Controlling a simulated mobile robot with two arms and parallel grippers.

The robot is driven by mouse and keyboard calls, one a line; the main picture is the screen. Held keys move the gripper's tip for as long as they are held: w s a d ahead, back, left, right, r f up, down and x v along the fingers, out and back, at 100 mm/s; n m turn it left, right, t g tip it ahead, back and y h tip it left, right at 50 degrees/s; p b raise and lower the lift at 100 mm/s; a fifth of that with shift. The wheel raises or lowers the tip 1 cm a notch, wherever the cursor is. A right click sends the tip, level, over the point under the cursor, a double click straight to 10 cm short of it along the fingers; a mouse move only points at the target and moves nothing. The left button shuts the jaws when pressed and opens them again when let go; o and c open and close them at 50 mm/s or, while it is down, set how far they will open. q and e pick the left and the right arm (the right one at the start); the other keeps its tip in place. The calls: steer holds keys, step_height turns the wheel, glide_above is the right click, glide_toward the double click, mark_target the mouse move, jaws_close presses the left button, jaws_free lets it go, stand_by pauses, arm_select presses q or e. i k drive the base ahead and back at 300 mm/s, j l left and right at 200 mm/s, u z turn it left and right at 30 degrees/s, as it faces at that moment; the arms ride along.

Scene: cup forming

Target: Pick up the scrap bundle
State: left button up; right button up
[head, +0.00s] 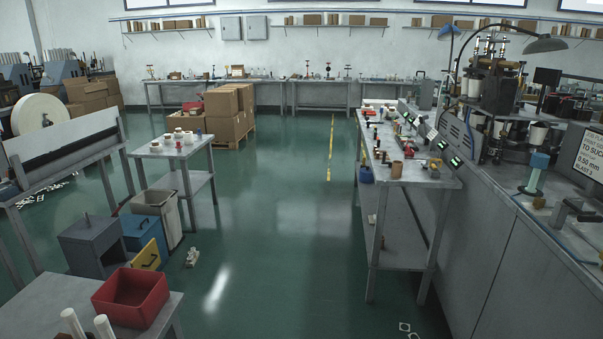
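A small pale bundle (192,257), which looks like the scrap bundle, lies on the green floor right of the bins at the lower left. It is small in the head view, and I cannot make out how it is tied. Flat white scraps (408,329) also lie on the floor at the bottom right, and more scraps (40,196) lie under the bench at the left. Neither of my grippers is in view.
A grey table with a red bin (132,296) stands at the front left. Behind it are a grey box (93,246), a yellow bin (148,255) and a waste bin (158,212). A long workbench (425,183) stands at right. The central floor aisle is clear.

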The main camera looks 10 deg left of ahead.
mark_target(192, 258)
steer(key=i+u, duration=0.1)
steer(key=i, duration=1.1)
steer(key=i+u, duration=0.1)
steer(key=i, duration=1.05)
